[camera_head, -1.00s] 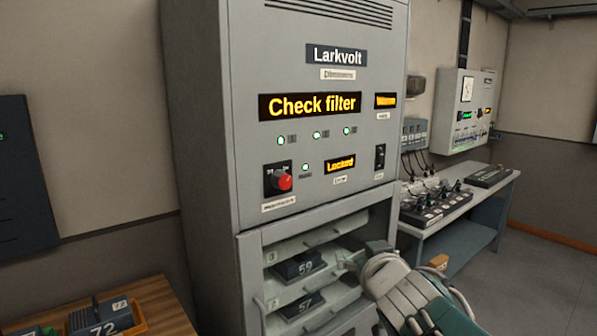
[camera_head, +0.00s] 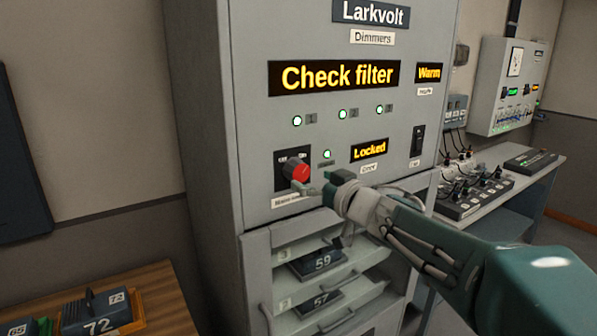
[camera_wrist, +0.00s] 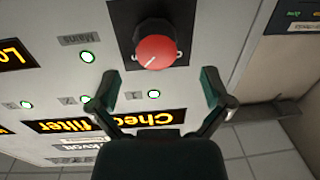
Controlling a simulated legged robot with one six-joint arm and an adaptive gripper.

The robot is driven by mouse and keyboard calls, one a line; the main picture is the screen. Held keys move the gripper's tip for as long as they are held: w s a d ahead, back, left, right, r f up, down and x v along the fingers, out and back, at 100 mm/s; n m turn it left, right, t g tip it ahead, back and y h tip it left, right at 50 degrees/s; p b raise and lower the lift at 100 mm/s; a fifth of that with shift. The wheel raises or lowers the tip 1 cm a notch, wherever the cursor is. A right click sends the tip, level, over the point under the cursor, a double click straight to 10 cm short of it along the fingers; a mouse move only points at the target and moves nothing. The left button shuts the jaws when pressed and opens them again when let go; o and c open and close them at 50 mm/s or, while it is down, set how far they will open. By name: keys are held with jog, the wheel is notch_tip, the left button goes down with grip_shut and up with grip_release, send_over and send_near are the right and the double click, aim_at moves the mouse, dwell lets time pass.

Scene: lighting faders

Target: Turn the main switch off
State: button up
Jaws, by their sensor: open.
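The main switch (camera_head: 296,170) is a red rotary knob on a black plate, low on the left of the grey Larkvolt dimmer cabinet (camera_head: 205,120). In the wrist view the red knob (camera_wrist: 155,52) shows from the front, upside down, with a white pointer line. My gripper (camera_head: 318,188) is just right of and below the knob in the head view. In the wrist view its two fingers (camera_wrist: 163,88) are spread apart, with the knob ahead of and between them, apparently not touched. The gripper holds nothing.
The display reads "Check filter" (camera_head: 334,76), and smaller ones read "Warm" (camera_head: 429,73) and "Locked" (camera_head: 369,150). A black rocker switch (camera_head: 417,140) is to the right. Open shelves below hold modules 59 (camera_head: 318,262) and 57. A wooden table (camera_head: 160,290) stands left.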

aim_at(303, 173)
jog(key=x, duration=0.3)
jog(key=shift+w+d, duration=0.1)
jog(key=shift+w, duration=0.35)
jog(key=shift+w+a, duration=0.25)
jog(key=shift+w, duration=0.05)
jog(key=shift+a, duration=0.2)
jog(key=c, duration=1.2)
